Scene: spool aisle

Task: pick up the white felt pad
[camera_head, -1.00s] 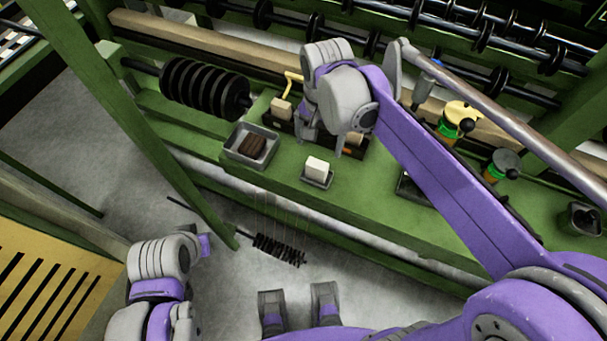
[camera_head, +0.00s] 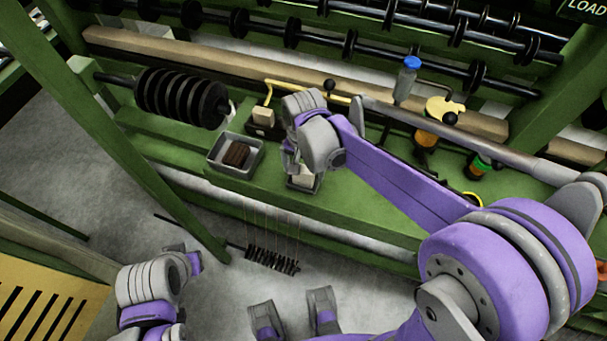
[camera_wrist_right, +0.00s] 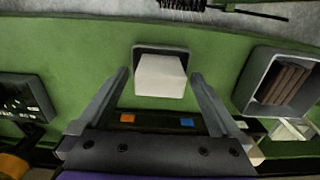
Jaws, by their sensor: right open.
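The white felt pad shows as a pale block (camera_wrist_right: 160,75) in a small dark tray (camera_wrist_right: 178,48) on the green bench. In the head view the pad (camera_head: 303,178) is partly hidden behind my right gripper (camera_head: 291,165). My right gripper is open above the tray. In the right wrist view its two fingers stand apart, one to each side of the pad in the picture. I cannot tell how far above the pad the fingertips are.
A grey tray (camera_head: 217,162) with a brown block (camera_head: 237,154) sits left of the pad. Black discs (camera_head: 180,98) on a rod stand behind it. A blue-capped bottle (camera_head: 406,80) and spools (camera_head: 427,138) stand to the right. The green front strip is clear.

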